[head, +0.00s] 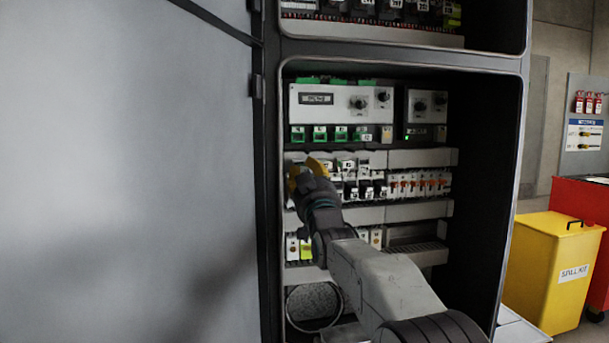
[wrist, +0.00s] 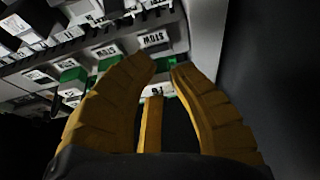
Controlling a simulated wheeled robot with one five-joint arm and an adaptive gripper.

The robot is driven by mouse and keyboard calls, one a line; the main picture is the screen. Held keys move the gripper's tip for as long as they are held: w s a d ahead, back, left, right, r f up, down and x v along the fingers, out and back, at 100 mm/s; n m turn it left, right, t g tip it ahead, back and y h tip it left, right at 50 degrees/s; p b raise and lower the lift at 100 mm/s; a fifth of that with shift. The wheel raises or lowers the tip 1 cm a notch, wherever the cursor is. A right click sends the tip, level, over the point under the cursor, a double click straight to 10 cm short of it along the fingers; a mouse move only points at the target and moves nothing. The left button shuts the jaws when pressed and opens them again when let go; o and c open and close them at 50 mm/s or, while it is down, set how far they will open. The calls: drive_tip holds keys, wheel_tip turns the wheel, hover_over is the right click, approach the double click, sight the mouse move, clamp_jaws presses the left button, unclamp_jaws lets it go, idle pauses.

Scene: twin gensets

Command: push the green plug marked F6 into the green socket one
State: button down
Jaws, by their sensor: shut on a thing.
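My gripper (head: 304,172) has yellow fingers and is at the left end of a row of labelled plugs inside the open cabinet. In the wrist view its fingers (wrist: 163,68) are closed around a green plug (wrist: 168,77) with a white label that reads F6 upside down. Most of this plug is hidden by the fingers, and I cannot tell whether it still sits in its holder.
Other green plugs (wrist: 72,76) stand beside the held one, near a STOW label (wrist: 155,39). Breakers with orange levers (head: 418,183) are to the right. The cabinet's open door (head: 130,180) fills the left. A yellow spill-kit bin (head: 547,265) stands outside at right.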

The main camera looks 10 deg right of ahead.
drive_tip(key=shift+s+b, duration=1.75)
drive_tip(key=shift+s, duration=0.5)
drive_tip(key=p, duration=0.4)
approach(296, 134)
drive_tip(key=shift+s+d+r, duration=0.1)
drive_tip(key=shift+s+r, duration=1.15)
drive_tip(key=shift+r, duration=0.05)
drive_tip(key=shift+w+r+p, duration=0.1)
drive_tip(key=shift+w+p, duration=1.85)
drive_tip(key=shift+w, duration=0.45)
drive_tip(key=shift+w+p, duration=0.45)
drive_tip(key=shift+w, duration=0.25)
drive_tip(key=shift+w+r+g+p, duration=0.15)
drive_tip(key=shift+w+g+p, duration=0.9)
drive_tip(key=shift+p, duration=1.75)
